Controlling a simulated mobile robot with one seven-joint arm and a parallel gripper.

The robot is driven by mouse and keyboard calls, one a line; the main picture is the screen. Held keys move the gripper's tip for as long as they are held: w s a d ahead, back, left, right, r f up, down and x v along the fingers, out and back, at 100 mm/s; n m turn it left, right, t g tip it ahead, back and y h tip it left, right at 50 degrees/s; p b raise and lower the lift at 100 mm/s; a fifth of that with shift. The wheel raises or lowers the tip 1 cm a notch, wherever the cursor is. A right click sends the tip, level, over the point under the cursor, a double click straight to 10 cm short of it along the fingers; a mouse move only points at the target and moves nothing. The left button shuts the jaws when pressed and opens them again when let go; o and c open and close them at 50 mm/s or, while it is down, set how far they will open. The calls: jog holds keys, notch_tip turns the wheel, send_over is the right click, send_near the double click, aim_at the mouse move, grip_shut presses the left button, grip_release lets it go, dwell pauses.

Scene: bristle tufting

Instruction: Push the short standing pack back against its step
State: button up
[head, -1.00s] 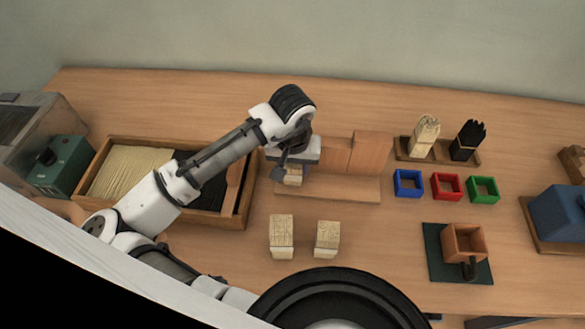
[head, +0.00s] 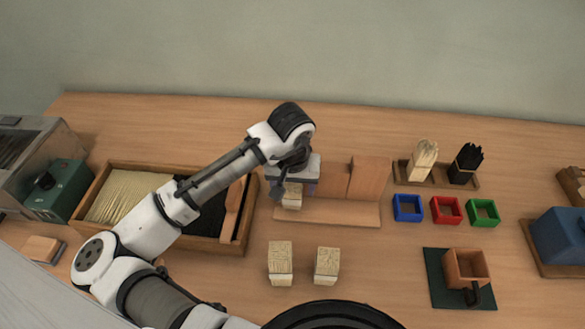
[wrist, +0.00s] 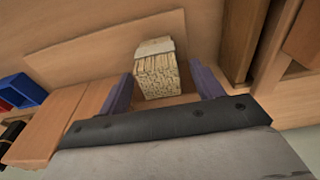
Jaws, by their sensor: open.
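The short standing pack (head: 292,196), a bundle of pale bristles with a light band, stands on the base board of the wooden step stand (head: 340,213). In the wrist view the pack (wrist: 157,74) sits between the two purple fingers of my gripper (wrist: 163,88), with a gap at each side. The jaws are open. In the head view my gripper (head: 290,188) comes down over the stand's left end and partly hides the pack. The higher wooden steps (head: 362,180) show to its right. The pack's own step is hidden behind my gripper, so I cannot tell the gap.
Two more pale packs (head: 280,263) (head: 327,266) stand in front on the table. A divided bristle box (head: 247,225) is close at the left.

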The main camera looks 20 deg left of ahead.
aim_at(292, 191)
notch_tip(292, 191, up, 12)
jog(key=s, duration=0.1)
jog(key=shift+s+d+b, duration=0.2)
jog(key=shift+b, duration=0.1)
jog(key=shift+s, duration=0.1)
dwell(0.6)
